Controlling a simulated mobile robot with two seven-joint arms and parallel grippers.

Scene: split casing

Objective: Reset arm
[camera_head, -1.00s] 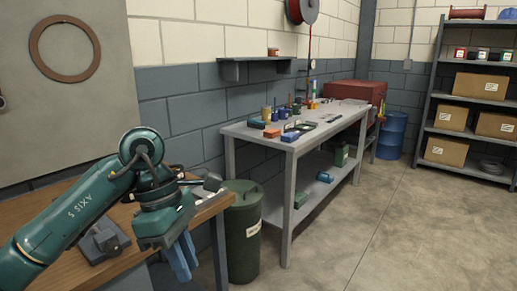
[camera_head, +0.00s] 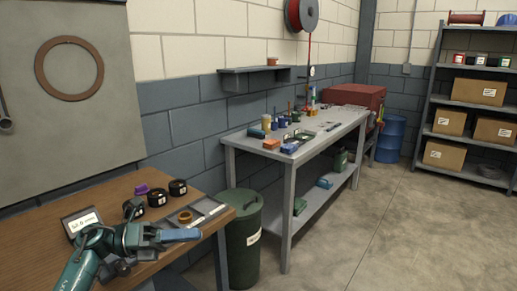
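My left gripper (camera_head: 190,235) comes in from the lower left, over the front right of the wooden bench (camera_head: 45,262). Its blue fingers point right, seen side-on, so I cannot tell whether they are apart; nothing shows held at their tips. The teal arm behind it is folded low at the bottom edge and covers part of the bench. My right gripper is not in view.
On the bench are a labelled stand (camera_head: 82,221), a purple block (camera_head: 141,188), black round parts (camera_head: 177,187) and a grey tray (camera_head: 212,208) with a tan ring-like part. A green bin (camera_head: 243,245) stands beside the bench; a grey worktable (camera_head: 232,141) is beyond. The floor at right is clear.

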